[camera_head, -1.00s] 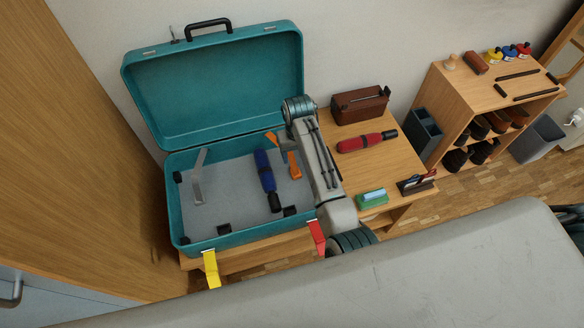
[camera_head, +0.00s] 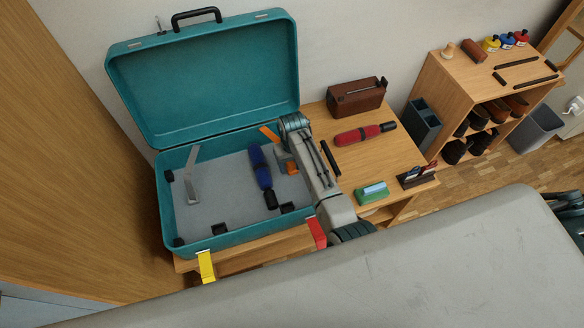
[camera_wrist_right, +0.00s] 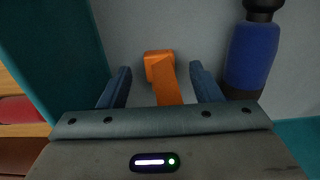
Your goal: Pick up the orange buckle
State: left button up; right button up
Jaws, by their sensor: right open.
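The orange buckle (camera_head: 292,168) is at the right side inside the open teal suitcase (camera_head: 180,237), partly hidden by my right arm in the head view. An orange strip also shows further up, beside my wrist; I cannot tell if it is the same piece. My right gripper (camera_head: 286,161) is inside the suitcase, pointing down. In the right wrist view, the buckle (camera_wrist_right: 162,70) shows between the two blue-grey fingers (camera_wrist_right: 160,82), with a gap on both sides. The gripper is open and empty. Its lower end is hidden by the gripper body. My left gripper is not in view.
A blue and black bottle-like item (camera_head: 262,175) lies just left of the gripper; it is close in the wrist view (camera_wrist_right: 252,52). A red bottle-like item (camera_head: 360,134) and a brown box (camera_head: 356,97) are on the table.

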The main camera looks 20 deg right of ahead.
aim_at(292, 167)
notch_tip(292, 167, down, 2)
jog(key=shift+f, duration=0.2)
jog(key=c, duration=1.1)
jog(key=shift+o, duration=0.2)
